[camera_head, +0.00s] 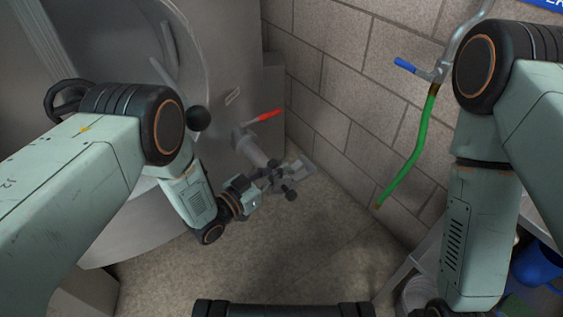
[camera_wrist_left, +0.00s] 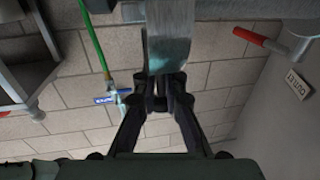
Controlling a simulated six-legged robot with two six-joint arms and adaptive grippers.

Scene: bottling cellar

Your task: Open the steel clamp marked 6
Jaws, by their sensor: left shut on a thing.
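My left gripper (camera_head: 284,180) is low beside the tank's pipe outlet in the head view. In the left wrist view its fingers (camera_wrist_left: 160,95) are shut on the end of a flat grey steel piece (camera_wrist_left: 168,38). The same pale steel piece (camera_head: 304,167) shows just beyond the fingers in the head view. It appears to be the clamp's handle; no number 6 is readable, and the gripper and arm hide much of the clamp. My right arm comes in at the right of the head view, but its gripper is out of frame.
A grey pipe with a red-handled valve (camera_head: 264,116) is close to the left gripper. The large steel tank (camera_head: 225,45) fills the left. A green hose (camera_head: 415,150) hangs from a blue-handled tap (camera_head: 405,65) on the block wall. Floor (camera_head: 300,245) in the middle is clear.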

